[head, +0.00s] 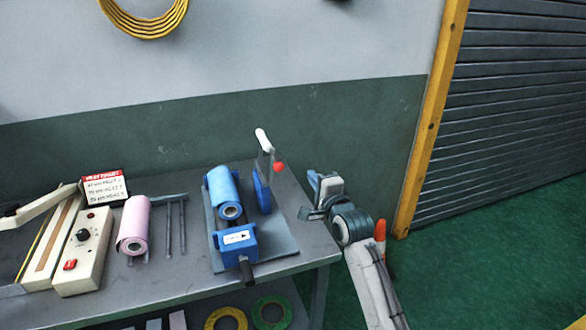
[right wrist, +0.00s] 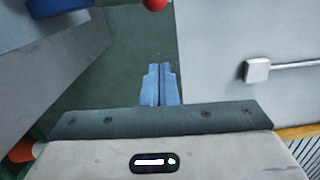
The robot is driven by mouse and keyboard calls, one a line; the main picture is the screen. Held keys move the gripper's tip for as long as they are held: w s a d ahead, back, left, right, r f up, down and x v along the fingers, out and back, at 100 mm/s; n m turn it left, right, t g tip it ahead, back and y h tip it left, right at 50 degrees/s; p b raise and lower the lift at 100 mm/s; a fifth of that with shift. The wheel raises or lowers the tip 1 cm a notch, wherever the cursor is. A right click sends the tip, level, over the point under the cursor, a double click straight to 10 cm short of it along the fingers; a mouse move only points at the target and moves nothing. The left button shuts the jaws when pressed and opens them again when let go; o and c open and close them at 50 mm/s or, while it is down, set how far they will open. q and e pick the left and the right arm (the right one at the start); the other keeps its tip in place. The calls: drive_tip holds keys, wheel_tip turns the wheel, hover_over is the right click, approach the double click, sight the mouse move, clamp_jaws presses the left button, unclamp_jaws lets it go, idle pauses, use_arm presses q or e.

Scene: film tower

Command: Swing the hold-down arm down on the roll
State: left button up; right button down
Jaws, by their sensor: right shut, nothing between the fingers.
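The hold-down arm (head: 266,160) stands raised on a blue post (head: 262,192) at the right side of the blue-and-grey dispenser. It has a white roller (head: 261,138) at its top and a red knob (head: 279,167) on its right side. The knob also shows at the top edge of the right wrist view (right wrist: 155,4). The blue roll (head: 224,192) lies in the dispenser, left of the post. My right gripper (head: 314,182) is shut and empty, right of the knob and apart from it; its closed fingers fill the middle of the right wrist view (right wrist: 160,84). My left gripper is not in view.
The grey table (head: 310,245) ends just left of my right arm. A pink roll (head: 133,222), metal rods, a cream control box (head: 82,250) and a small sign (head: 104,187) stand left of the dispenser. An orange cone (head: 380,232) is partly hidden behind my right arm.

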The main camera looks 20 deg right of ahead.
drive_tip(key=w+a+p, duration=0.2)
drive_tip(key=w+a, duration=0.2)
drive_tip(key=shift+w+a+p, duration=0.15)
drive_tip(key=shift+w+p, duration=0.15)
drive_tip(key=shift+w, duration=0.1)
drive_tip(key=shift+r, duration=0.1)
